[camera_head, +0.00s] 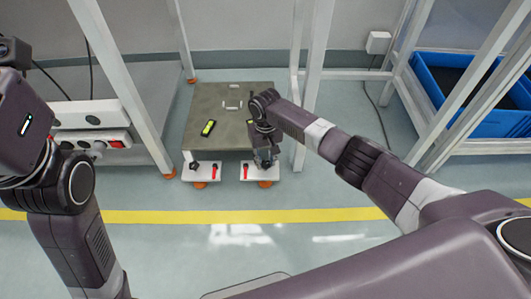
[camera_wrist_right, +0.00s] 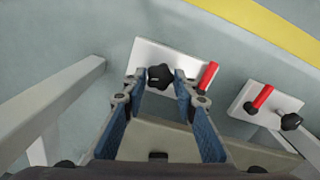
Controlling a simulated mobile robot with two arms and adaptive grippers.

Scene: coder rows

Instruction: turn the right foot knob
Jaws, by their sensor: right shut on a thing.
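The right foot is a white plate (camera_head: 270,177) at the front right corner of a low grey-topped cart (camera_head: 212,105). It carries a red lever (camera_head: 245,171) and a black knob, which my gripper mostly hides in the head view. In the right wrist view the black star-shaped knob (camera_wrist_right: 160,76) lies between the fingertips of my right gripper (camera_wrist_right: 158,82). My right gripper (camera_head: 264,158) points down and is shut on this knob. The red lever (camera_wrist_right: 207,76) is close beside one finger. My left gripper is out of view; only its arm shows at the left.
The left foot plate (camera_head: 201,175) has its own black knob (camera_head: 193,166) and red lever (camera_head: 214,171). A yellow-black device (camera_head: 208,128) lies on the cart top. White frame posts (camera_head: 314,80) stand close on the right. A blue crate (camera_head: 480,115) sits at far right.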

